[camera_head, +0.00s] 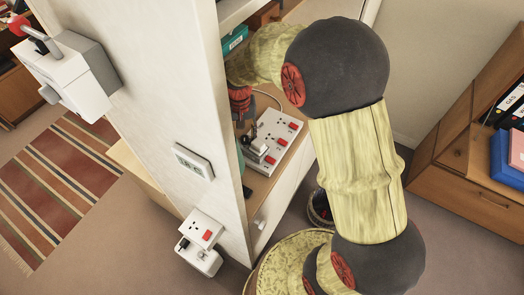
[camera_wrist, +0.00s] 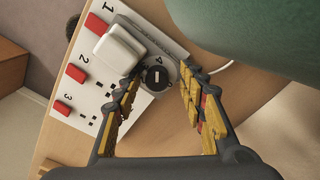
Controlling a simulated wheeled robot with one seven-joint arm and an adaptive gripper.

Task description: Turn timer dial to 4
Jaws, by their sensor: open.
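In the wrist view a small round dark dial (camera_wrist: 155,78) with a pale bar across it sits on a grey plate at the end of a white block (camera_wrist: 119,49). A small mark like a 4 is near the dial's upper side. My gripper (camera_wrist: 163,76) is open, one finger on each side of the dial; I cannot tell whether either touches it. The block stands on a white power strip (camera_wrist: 88,82) numbered 1, 2 and 3 beside red switches. In the head view the strip (camera_head: 281,130) lies on a wooden shelf, and my gripper (camera_head: 240,104) is partly hidden at its left.
A dark green rounded thing (camera_wrist: 250,30) fills the upper right of the wrist view. A white cabinet panel (camera_head: 170,85) stands close left of the strip and carries a lever box (camera_head: 78,72), a wall socket (camera_head: 193,161) and a switched socket (camera_head: 201,231). Bare shelf (camera_wrist: 140,155) lies below the dial.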

